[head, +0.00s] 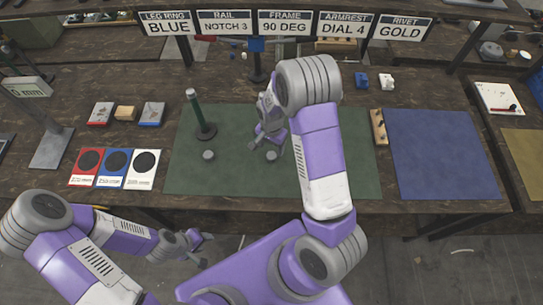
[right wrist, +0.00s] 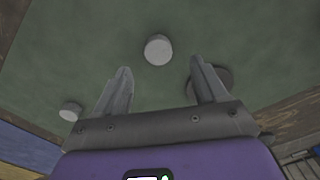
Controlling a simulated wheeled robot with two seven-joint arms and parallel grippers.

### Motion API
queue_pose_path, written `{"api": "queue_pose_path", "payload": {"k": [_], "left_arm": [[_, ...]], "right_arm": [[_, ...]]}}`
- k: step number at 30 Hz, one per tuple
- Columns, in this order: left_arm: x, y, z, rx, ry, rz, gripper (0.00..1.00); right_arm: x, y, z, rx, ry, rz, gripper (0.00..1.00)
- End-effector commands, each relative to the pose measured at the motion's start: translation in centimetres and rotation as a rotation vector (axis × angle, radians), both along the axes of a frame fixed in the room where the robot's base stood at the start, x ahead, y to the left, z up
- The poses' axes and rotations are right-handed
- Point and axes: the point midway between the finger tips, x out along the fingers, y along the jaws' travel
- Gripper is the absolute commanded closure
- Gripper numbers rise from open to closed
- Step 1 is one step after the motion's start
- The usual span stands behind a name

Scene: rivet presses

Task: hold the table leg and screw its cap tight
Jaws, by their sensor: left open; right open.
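The green table leg (head: 196,112) stands upright on a dark round base (head: 206,132) at the left of the green mat (head: 340,160). One small grey round cap (head: 208,155) lies in front of it, and a second grey cap (head: 271,155) lies further right. In the right wrist view one cap (right wrist: 158,49) shows just beyond the fingertips, another cap (right wrist: 70,111) lies lower left, and a dark disc is partly hidden behind a finger. My right gripper (head: 262,142) is open and empty above the mat. My left gripper (head: 208,248) is open and empty before the table's front edge.
Red, blue and white cards (head: 115,168) lie left of the mat, with small blocks (head: 126,113) behind them. A wooden holed block (head: 379,126) is at the mat's right edge, beside a bare blue mat (head: 440,155). Signs (head: 285,24) stand at the back.

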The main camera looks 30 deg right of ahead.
Motion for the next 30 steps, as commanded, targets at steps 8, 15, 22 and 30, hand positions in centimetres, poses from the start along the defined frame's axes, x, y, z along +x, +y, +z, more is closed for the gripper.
{"api": "queue_pose_path", "payload": {"k": [8, 15, 22, 30], "left_arm": [[0.0, 0.0, -0.2, 0.0, 0.0, 0.0, 0.57], [0.0, 0.0, -0.4, 0.0, 0.0, 0.0, 0.57], [0.0, 0.0, -0.4, 0.0, 0.0, 0.0, 0.57], [0.0, 0.0, -0.4, 0.0, 0.0, 0.0, 0.57]], "right_arm": [[-0.3, 0.0, -2.4, -0.001, 0.005, -0.001, 0.29], [-0.3, 0.1, -5.1, -0.001, 0.002, 0.001, 0.29], [-0.3, 0.1, -5.2, -0.001, -0.001, 0.0, 0.29], [-0.3, 0.1, -5.2, 0.0, 0.0, 0.0, 0.5]]}}
